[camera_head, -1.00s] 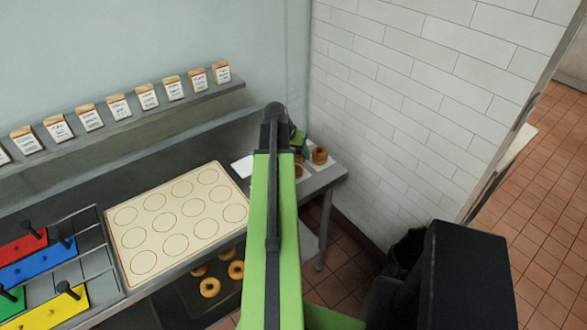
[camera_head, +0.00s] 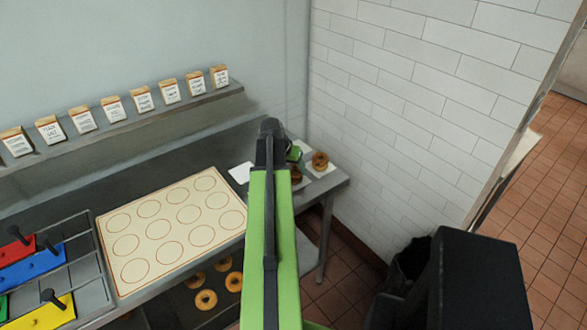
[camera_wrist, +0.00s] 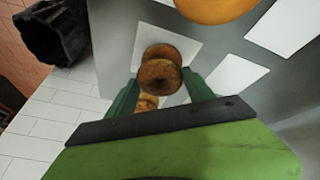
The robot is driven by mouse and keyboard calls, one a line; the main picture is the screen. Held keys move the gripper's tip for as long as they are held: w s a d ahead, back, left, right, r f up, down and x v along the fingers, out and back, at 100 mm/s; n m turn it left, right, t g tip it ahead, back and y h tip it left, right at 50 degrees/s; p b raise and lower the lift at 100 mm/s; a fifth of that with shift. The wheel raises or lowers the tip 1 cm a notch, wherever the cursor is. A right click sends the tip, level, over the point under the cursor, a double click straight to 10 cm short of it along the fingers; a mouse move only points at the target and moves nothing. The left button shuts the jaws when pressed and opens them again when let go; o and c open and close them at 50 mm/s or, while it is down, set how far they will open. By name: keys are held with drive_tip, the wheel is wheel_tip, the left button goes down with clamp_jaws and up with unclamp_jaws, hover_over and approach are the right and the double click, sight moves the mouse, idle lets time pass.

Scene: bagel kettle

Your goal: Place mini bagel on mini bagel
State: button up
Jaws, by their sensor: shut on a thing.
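My gripper (camera_wrist: 160,78) is shut on a brown mini bagel (camera_wrist: 159,77), which sits between its two green fingers in the wrist view. Another brown mini bagel (camera_wrist: 164,51) shows just beyond the held one, over a white square (camera_wrist: 150,35). I cannot tell whether the two touch. Lighter bagels (camera_wrist: 146,103) show partly between the fingers, closer to the wrist. In the head view, my gripper (camera_head: 295,154) is above the counter's right end, with dark bagel surface below it, partly hidden by my arm. A bagel stack (camera_head: 320,160) stands just right of it.
Empty white squares lie on the counter (camera_wrist: 228,76) (camera_wrist: 286,25). A cropped round orange thing (camera_wrist: 214,7) is at the wrist view's top. The circle-marked mat (camera_head: 175,225) is empty. Several bagels (camera_head: 206,299) lie below it. A tiled wall (camera_head: 400,120) rises close on the right.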

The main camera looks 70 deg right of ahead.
drive_tip(key=shift+f, duration=0.4)
drive_tip(key=o, duration=1.3)
drive_tip(key=shift+o, duration=0.2)
drive_tip(key=shift+r+p, duration=0.35)
drive_tip(key=shift+r, duration=0.25)
drive_tip(key=p+v, duration=1.1)
drive_tip(key=v, duration=0.1)
